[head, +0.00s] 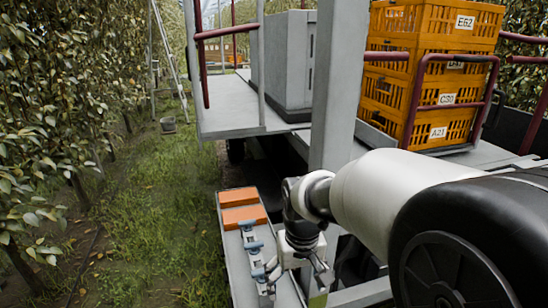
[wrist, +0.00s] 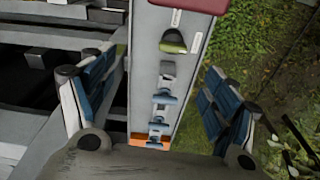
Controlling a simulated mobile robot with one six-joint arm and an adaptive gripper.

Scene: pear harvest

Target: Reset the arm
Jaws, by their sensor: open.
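My arm comes in from the right in the head view and bends down to my gripper (head: 298,272), which is over the narrow grey shelf. In the wrist view my gripper (wrist: 160,78) is open. Its two blue-padded fingers stand wide apart, with nothing held between them. Between and beyond them lies the grey shelf (wrist: 150,70), carrying a green-and-dark rounded item (wrist: 175,42) and several blue-and-grey holders (wrist: 160,97). The shelf also shows in the head view (head: 237,290), with orange blocks (head: 240,206) at its far end.
Orange crates (head: 437,60) are stacked on the platform at the right. A grey post (head: 338,80) rises just beyond my arm. Leafy trees (head: 60,100) line the left, with a ladder (head: 168,55) and a grass strip (head: 150,215) beside the platform.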

